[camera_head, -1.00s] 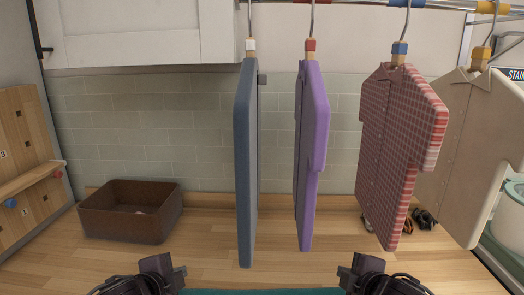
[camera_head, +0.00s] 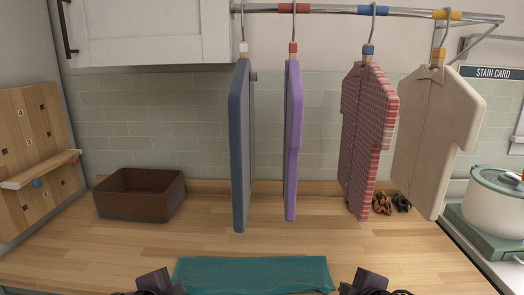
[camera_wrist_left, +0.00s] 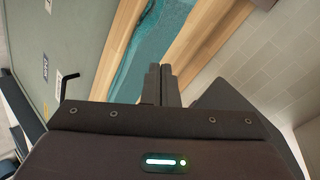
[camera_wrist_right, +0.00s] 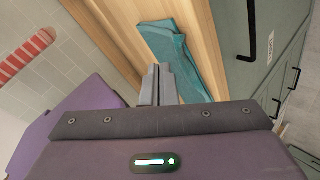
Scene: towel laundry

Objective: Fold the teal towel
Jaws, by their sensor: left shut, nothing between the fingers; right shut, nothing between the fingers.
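The teal towel (camera_head: 252,273) lies flat on the wooden counter at the near edge of the head view, and its near part is cut off by the frame. It also shows in the left wrist view (camera_wrist_left: 155,45) and in the right wrist view (camera_wrist_right: 170,48), where it looks like a long strip with some creases. My left gripper (camera_head: 155,280) is at the towel's left side, shut and empty. My right gripper (camera_head: 370,280) is at the towel's right side, shut and empty. In the wrist views the fingers of the left (camera_wrist_left: 160,72) and right (camera_wrist_right: 157,72) grippers are together.
A brown bin (camera_head: 140,195) stands at the back left. Blue (camera_head: 241,150), purple (camera_head: 293,145), red checked (camera_head: 368,140) and cream (camera_head: 435,140) garments hang from a rail (camera_head: 335,10) above the counter. A white pot (camera_head: 495,205) stands at the right. The counter between is clear.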

